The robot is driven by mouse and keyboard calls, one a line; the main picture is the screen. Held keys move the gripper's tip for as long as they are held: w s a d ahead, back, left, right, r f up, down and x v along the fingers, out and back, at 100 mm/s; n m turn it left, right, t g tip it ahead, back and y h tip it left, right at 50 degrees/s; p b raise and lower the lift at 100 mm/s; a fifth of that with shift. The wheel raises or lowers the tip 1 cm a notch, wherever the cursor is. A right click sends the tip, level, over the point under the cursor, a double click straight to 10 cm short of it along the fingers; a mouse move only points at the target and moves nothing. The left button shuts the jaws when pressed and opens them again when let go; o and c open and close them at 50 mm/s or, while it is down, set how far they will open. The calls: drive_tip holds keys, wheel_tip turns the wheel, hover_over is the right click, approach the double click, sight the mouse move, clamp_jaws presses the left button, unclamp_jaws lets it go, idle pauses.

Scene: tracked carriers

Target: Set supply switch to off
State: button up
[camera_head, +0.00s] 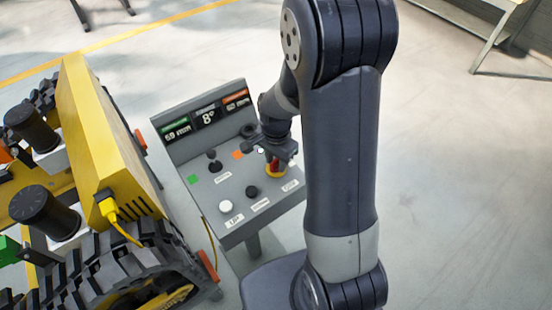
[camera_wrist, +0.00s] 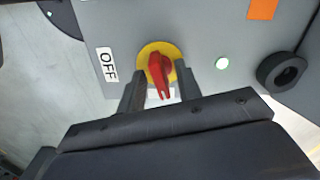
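The supply switch is a red rotary handle (camera_wrist: 160,74) on a yellow disc (camera_wrist: 149,51), set in a grey control panel. Its handle points down in the wrist view, toward my gripper's body. A white OFF label (camera_wrist: 107,65) lies to its left. In the head view the switch (camera_head: 274,170) is at the panel's right side, partly hidden by my gripper (camera_head: 275,152). In the wrist view my gripper (camera_wrist: 159,76) is open, one finger on each side of the handle with gaps visible. I cannot tell how deep the fingers reach.
The panel (camera_head: 219,182) also bears black and white knobs and a display (camera_head: 208,117). A yellow tracked carrier (camera_head: 101,135) stands close left.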

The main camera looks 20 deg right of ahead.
clamp_jaws()
idle(0.3)
